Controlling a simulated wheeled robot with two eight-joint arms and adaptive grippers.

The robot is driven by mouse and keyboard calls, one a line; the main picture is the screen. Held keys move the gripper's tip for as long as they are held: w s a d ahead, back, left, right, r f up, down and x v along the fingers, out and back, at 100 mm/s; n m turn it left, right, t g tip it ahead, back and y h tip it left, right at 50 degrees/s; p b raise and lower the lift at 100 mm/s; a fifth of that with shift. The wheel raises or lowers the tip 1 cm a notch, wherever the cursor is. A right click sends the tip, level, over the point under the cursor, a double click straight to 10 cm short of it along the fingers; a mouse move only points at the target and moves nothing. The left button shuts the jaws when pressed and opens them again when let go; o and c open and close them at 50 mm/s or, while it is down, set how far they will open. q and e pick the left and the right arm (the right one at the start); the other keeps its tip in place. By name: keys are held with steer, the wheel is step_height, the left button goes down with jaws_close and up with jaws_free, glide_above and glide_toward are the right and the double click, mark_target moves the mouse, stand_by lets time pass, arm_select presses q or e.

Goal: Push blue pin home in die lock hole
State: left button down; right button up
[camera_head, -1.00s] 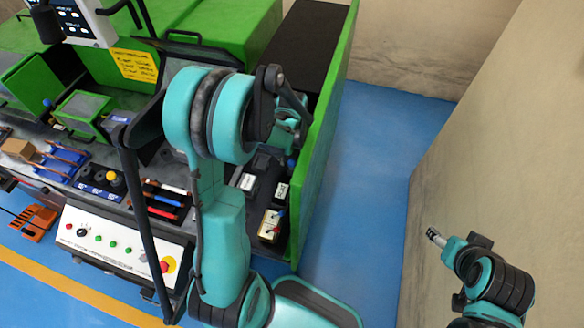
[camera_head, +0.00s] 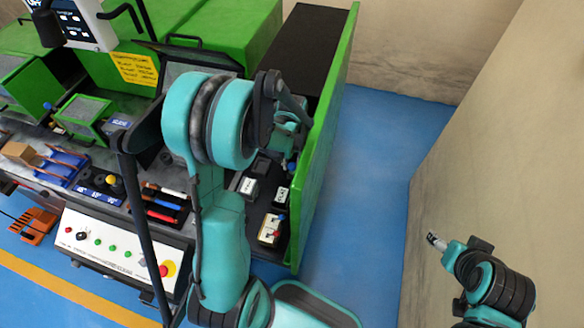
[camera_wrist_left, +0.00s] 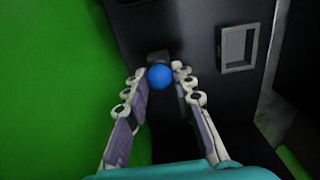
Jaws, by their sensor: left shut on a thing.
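The blue pin shows as a round blue head (camera_wrist_left: 159,77) in the left wrist view. It sits between the fingertips of my left gripper (camera_wrist_left: 160,84), which is shut on it. A small dark block shows just behind the head, against a dark face. The pin's shaft and the lock hole are hidden, so I cannot tell how deep the pin sits. In the head view my left gripper (camera_head: 289,133) is partly hidden behind its own arm, close to the machine's green side panel. My right gripper (camera_head: 437,241) is low at the right, away from the machine, its fingers unclear.
The green side panel (camera_head: 325,130) stands close to the left hand. Labelled black blocks (camera_head: 249,187) and a pale block with coloured knobs (camera_head: 270,229) lie on the bench. A control panel (camera_head: 120,252) is at front left. Open blue floor (camera_head: 362,190) lies to the right.

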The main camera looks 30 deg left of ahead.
arm_select(q)
steer(key=shift+r, duration=0.2)
steer(key=shift+r+p, duration=1.25)
steer(key=shift+r, duration=0.45)
steer(key=shift+r+p, duration=1.85)
steer(key=shift+r, duration=0.65)
steer(key=shift+s+f, duration=0.1)
